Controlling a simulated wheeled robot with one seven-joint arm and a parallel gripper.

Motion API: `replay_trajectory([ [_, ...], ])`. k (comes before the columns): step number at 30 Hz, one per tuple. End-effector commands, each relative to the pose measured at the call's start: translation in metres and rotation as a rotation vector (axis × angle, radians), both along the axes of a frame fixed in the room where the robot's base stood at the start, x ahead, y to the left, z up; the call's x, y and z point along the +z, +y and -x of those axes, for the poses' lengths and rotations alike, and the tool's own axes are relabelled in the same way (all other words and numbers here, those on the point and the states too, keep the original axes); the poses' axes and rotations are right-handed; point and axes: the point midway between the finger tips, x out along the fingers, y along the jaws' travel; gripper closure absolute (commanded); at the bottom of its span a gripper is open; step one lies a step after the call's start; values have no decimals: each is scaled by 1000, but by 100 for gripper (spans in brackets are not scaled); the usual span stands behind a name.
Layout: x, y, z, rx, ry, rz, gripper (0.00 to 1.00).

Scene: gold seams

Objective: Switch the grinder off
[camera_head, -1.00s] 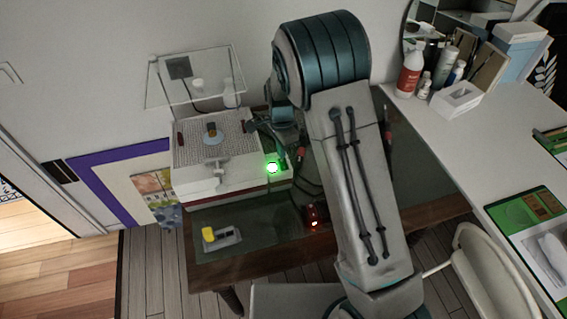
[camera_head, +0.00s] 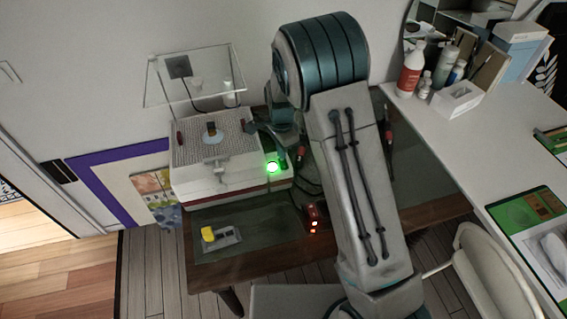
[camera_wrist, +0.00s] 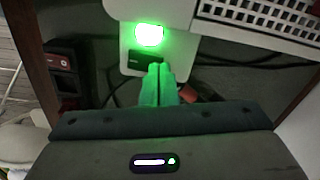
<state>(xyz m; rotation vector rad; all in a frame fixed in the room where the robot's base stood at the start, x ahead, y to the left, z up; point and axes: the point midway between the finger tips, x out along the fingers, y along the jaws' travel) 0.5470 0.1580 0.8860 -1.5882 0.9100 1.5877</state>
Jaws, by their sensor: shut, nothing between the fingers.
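The grinder (camera_head: 215,172) is a white box with a grey grid top, standing on the dark table at left. A bright green lamp (camera_head: 272,167) glows at its right front corner. In the wrist view the green lamp (camera_wrist: 149,35) sits on a white plate, with a small dark switch (camera_wrist: 143,59) just below it. My gripper (camera_wrist: 159,70) is shut and empty, its fingertips lit green at the lower right edge of the switch. Whether they touch it I cannot tell. In the head view my arm hides most of the gripper.
A clear shield (camera_head: 196,78) stands above the grinder. A grey block with a yellow top (camera_head: 208,235) and a red device (camera_head: 311,213) with a lit lamp are on the table (camera_head: 245,262). Dark cables lie around the switch. A white desk (camera_head: 450,135) with bottles is at right.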

Motion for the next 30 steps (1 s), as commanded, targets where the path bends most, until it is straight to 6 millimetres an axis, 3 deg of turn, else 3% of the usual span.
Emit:
replay_trajectory([
  [17,-10,0,0,0,1,1,100],
  [30,3,0,0,0,0,0,100],
])
